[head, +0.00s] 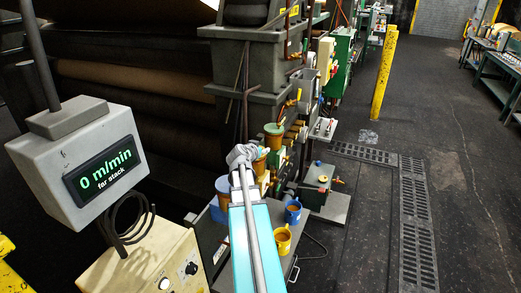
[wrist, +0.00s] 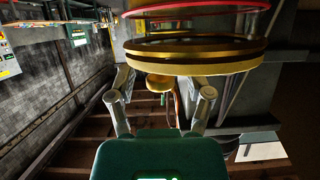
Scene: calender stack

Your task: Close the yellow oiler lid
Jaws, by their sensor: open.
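My gripper (head: 241,155) is at the end of my arm, beside a row of amber oilers in the head view. One amber oiler (head: 259,167) is partly hidden behind it; I cannot make out its lid there. Another oiler (head: 273,139) with a green top stands beyond it, and a blue-topped one (head: 223,185) is nearer. In the wrist view my gripper (wrist: 159,79) is open, its fingers apart and empty. A round brass-and-yellow part (wrist: 195,58) is close above the fingers, under a red ring (wrist: 197,9). A smaller yellow disc (wrist: 159,82) shows between the fingers, farther off.
A blue mug (head: 293,211) and a yellow mug (head: 282,240) stand on the surface right of my arm. A grey display (head: 90,165) reading "0 m/min far stack" stands at left. The machine frame (head: 251,55) rises behind. The floor at right is open past a yellow post (head: 383,75).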

